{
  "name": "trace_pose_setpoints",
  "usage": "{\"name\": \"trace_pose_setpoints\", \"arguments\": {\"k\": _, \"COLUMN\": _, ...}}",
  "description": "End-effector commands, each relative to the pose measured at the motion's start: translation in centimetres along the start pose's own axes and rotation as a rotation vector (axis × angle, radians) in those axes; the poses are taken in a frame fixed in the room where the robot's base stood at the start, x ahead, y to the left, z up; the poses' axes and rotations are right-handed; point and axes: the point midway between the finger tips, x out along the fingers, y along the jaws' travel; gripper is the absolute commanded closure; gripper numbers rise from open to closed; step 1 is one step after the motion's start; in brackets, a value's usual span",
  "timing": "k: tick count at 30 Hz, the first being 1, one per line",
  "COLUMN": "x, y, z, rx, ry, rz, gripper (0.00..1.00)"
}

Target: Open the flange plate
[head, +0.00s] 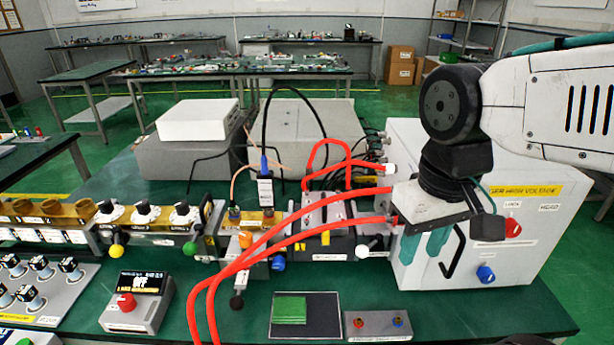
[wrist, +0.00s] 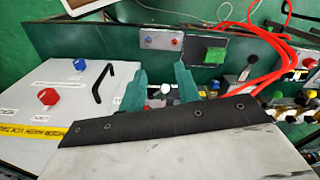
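My gripper (head: 424,248) hangs in front of the white cabinet (head: 530,250), its teal fingers apart and pointing down. In the wrist view the gripper (wrist: 161,72) has a clear gap between its fingers. A white ball knob (head: 369,251) is left of the gripper, at the right end of the waveguide line. In the wrist view the white knob (wrist: 167,89) shows between the fingers, seemingly beyond them; I see no contact. No part is clearly marked as the flange plate; the waveguide end by the cabinet is partly hidden by my gripper and red hoses.
Red hoses (head: 290,232) arch across the bench left of my gripper. A black bent handle (head: 453,252) and a blue knob (head: 486,274) are on the cabinet front. A green block (head: 289,310) and a small switch box (head: 376,324) lie at the bench front.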

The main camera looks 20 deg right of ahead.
Motion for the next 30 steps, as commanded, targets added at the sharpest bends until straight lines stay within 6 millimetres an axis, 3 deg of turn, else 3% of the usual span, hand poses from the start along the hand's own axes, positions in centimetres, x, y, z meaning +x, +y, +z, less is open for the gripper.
{"name": "trace_pose_setpoints", "arguments": {"k": 5, "x": 0.7, "y": -0.2, "z": -5.0, "rx": 0.033, "ry": -0.093, "rz": -0.028, "gripper": 0.67}}
{"name": "trace_pose_setpoints", "arguments": {"k": 15, "x": 3.6, "y": -0.9, "z": -18.9, "rx": 0.171, "ry": -0.135, "rz": -0.116, "gripper": 0.67}}
{"name": "trace_pose_setpoints", "arguments": {"k": 21, "x": 4.8, "y": -1.3, "z": -25.6, "rx": 0.253, "ry": -0.09, "rz": -0.162, "gripper": 0.67}}
{"name": "trace_pose_setpoints", "arguments": {"k": 24, "x": 3.8, "y": -1.6, "z": -28.0, "rx": 0.286, "ry": -0.035, "rz": -0.184, "gripper": 0.67}}
{"name": "trace_pose_setpoints", "arguments": {"k": 26, "x": 3.8, "y": -1.7, "z": -28.4, "rx": 0.302, "ry": -0.018, "rz": -0.192, "gripper": 0.67}}
{"name": "trace_pose_setpoints", "arguments": {"k": 30, "x": 5.6, "y": -2.0, "z": -28.3, "rx": 0.308, "ry": -0.021, "rz": -0.191, "gripper": 0.67}}
